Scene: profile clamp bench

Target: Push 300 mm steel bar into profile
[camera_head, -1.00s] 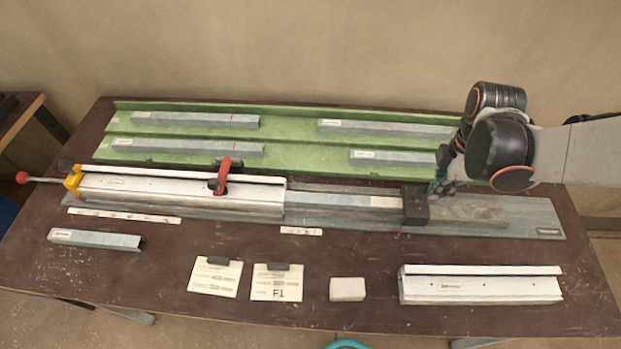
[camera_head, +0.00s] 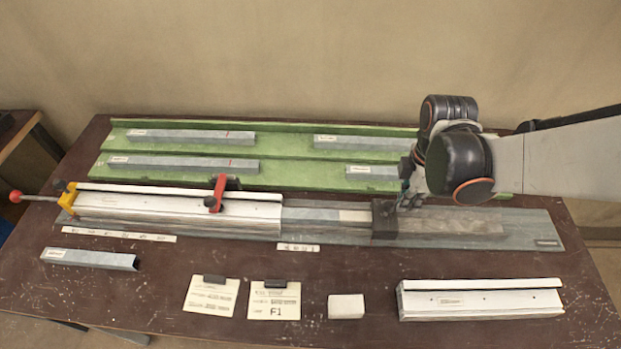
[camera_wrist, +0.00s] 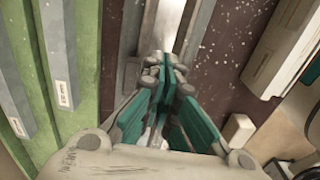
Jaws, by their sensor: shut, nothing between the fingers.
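The steel bar (camera_head: 355,215) is a grey bar lying in line with the white profile (camera_head: 180,208), between that profile and a dark block (camera_head: 384,218). Its left part runs up to the profile's right end; how far it reaches inside is hidden. The dark block stands at the bar's right end. My gripper (camera_head: 408,200) is at the right side of the dark block, fingers pointing down; it appears to touch it, but I cannot be sure. In the wrist view its teal fingers (camera_wrist: 165,65) are shut and empty. The block is not clearly visible there.
A red clamp handle (camera_head: 217,193) stands over the profile, with a yellow end stop (camera_head: 69,197) at its left. A green rack (camera_head: 285,172) with several bars lies behind. A loose bar (camera_head: 90,258), cards, a pale block (camera_head: 346,306) and a spare profile (camera_head: 480,299) lie in front.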

